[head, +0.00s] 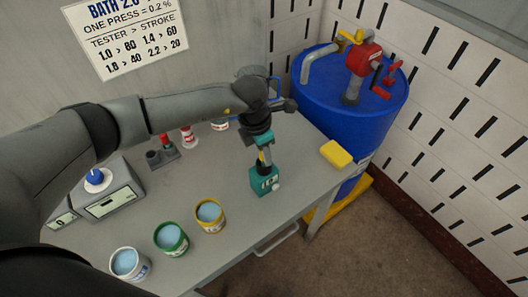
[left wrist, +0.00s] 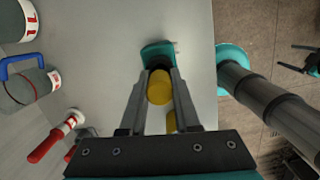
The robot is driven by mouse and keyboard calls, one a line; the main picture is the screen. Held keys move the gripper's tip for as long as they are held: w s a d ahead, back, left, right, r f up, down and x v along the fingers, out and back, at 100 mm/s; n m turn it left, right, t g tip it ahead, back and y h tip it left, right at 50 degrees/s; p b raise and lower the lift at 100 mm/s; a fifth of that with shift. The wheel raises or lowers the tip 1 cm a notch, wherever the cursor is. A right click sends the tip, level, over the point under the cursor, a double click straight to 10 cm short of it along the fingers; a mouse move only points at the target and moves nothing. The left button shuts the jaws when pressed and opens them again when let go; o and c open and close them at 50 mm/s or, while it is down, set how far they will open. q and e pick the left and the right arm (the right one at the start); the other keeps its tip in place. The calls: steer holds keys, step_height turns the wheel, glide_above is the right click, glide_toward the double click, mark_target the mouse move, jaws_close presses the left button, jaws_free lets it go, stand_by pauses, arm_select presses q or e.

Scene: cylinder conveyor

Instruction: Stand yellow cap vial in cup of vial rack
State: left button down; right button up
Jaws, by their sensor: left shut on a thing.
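The yellow cap vial (left wrist: 160,87) is between the fingers of my left gripper (left wrist: 160,80), seen from above in the left wrist view. In the head view my left gripper (head: 262,148) points down above a teal tester (head: 264,181), with a bit of yellow showing between them. I cannot tell whether the vial touches the tester, which also shows beyond the fingertips (left wrist: 157,49). The dark vial rack (head: 163,153) stands on the table left of the gripper, near the wall. My right gripper (left wrist: 294,60) shows small at the wrist view's right edge, its fingers apart.
Green (head: 171,239), yellow (head: 209,215) and white (head: 127,263) tins of blue liquid line the table front. A grey device with a blue knob (head: 108,192) is at left. A yellow sponge (head: 336,154) lies near the right edge. A blue drum (head: 340,100) stands beyond.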

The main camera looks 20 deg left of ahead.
arm_select(q)
steer(key=shift+r+p, duration=2.05)
steer(key=shift+r, duration=1)
